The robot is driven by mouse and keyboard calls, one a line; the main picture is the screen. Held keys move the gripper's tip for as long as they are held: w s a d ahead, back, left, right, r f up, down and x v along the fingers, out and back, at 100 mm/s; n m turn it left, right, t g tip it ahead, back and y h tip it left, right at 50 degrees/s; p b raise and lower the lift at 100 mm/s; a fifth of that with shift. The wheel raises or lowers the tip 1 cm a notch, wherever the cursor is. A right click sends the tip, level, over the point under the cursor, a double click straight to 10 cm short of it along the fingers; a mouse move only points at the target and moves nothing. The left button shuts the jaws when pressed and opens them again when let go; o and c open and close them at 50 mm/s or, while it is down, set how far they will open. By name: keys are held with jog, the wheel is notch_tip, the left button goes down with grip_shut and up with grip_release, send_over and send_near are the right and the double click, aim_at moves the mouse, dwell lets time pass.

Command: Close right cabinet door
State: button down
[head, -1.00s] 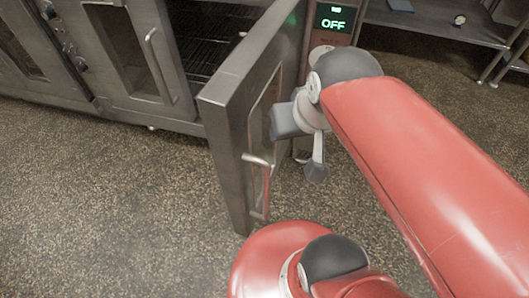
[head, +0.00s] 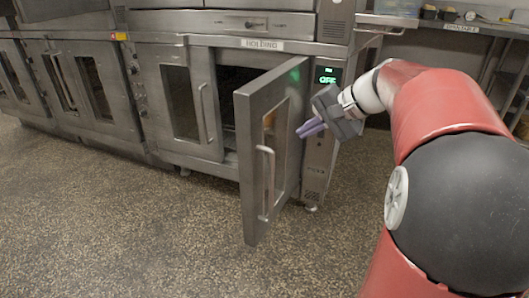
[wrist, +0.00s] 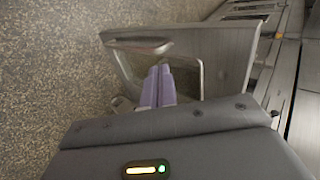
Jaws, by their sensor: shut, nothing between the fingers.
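The right cabinet door (head: 254,150) stands swung open toward me, with a vertical bar handle (head: 266,182) and a window. Behind it the cabinet's dark opening (head: 235,85) shows in part. My gripper (head: 312,129) is to the right of the door, on its window side opposite the opening's left part, fingers pointing left at it. The purple fingers are together and empty. In the wrist view my gripper (wrist: 158,85) points at the door (wrist: 225,50), its tips overlapping the window; I cannot tell whether they touch it.
The left cabinet door (head: 178,100) is shut. A control panel (head: 327,78) reading OFF stands right of the opening, close to my gripper. A steel table (head: 450,27) is at the back right. The speckled floor (head: 130,235) in front is clear.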

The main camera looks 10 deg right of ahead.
aim_at(255, 146)
jog(key=x, duration=0.4)
jog(key=r+x, duration=0.1)
jog(key=x, duration=0.3)
jog(key=w+a+x, duration=0.1)
jog(key=x, duration=0.3)
jog(key=shift+r, duration=0.25)
jog(key=shift+w+a, duration=0.4)
jog(key=shift+w, duration=0.05)
